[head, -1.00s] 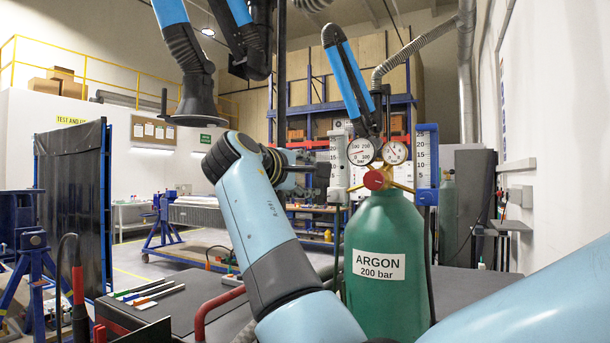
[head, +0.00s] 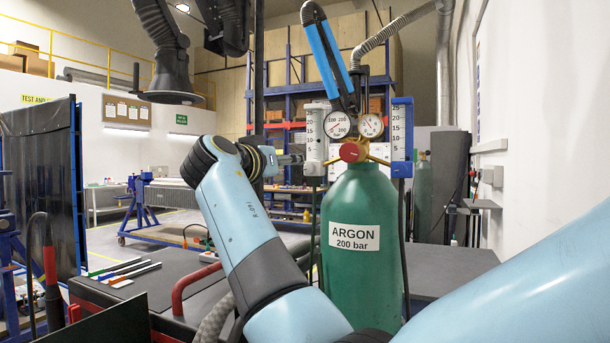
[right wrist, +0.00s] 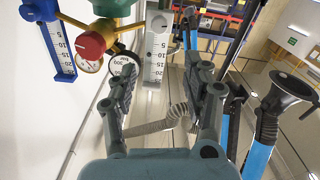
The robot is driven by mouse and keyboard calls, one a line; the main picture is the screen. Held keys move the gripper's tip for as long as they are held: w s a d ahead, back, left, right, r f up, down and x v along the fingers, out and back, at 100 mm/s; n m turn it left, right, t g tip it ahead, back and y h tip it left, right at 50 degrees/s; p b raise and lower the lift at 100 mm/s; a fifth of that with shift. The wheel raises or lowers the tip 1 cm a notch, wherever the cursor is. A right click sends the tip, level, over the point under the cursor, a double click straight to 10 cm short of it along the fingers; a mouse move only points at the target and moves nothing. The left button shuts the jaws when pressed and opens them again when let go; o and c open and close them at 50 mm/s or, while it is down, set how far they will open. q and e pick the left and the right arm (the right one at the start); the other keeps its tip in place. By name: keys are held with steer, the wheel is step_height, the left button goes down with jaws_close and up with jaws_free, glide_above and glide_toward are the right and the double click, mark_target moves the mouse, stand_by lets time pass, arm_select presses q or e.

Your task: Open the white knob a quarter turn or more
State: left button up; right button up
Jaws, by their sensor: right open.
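The green argon cylinder (head: 361,275) stands upright with a red valve knob (head: 352,152) and two gauges on top. A white flowmeter (head: 314,135) is on its left, and a white-grey knob (head: 313,169) shows at its lower end. A blue-framed flowmeter (head: 402,135) is on the right. My right gripper (head: 298,159) is just left of the white flowmeter. In the right wrist view, its fingers (right wrist: 160,50) are apart, with the white flowmeter (right wrist: 155,60) seen upside down between them. I cannot tell whether they touch the knob. My left gripper is not in view.
Dark hoses hang beside the cylinder. A black-and-blue extraction arm (head: 328,60) hangs behind the gauges. Colored sticks (head: 125,270) lie on the dark bench at left. A white wall is on the right.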

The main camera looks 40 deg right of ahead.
mark_target(308, 169)
steer(key=p+x, duration=0.1)
steer(key=x, duration=0.2)
steer(key=p+x, duration=0.2)
steer(key=x, duration=0.1)
steer(key=f+p+x, duration=0.1)
steer(key=x, duration=0.3)
steer(key=shift+s+d+f, duration=0.1)
steer(key=shift+d, duration=0.05)
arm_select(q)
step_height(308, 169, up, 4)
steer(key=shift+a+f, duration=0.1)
arm_select(e)
steer(key=shift+w+d+f, duration=0.1)
steer(key=shift+w+d, duration=0.1)
steer(key=shift+d, duration=0.15)
steer(key=shift+c, duration=0.2)
jaws_close()
steer(key=shift+f+n+b, duration=0.15)
steer(key=shift+n+b, duration=0.2)
steer(key=shift+n, duration=0.65)
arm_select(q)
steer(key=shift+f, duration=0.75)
arm_select(e)
steer(key=n, duration=0.3)
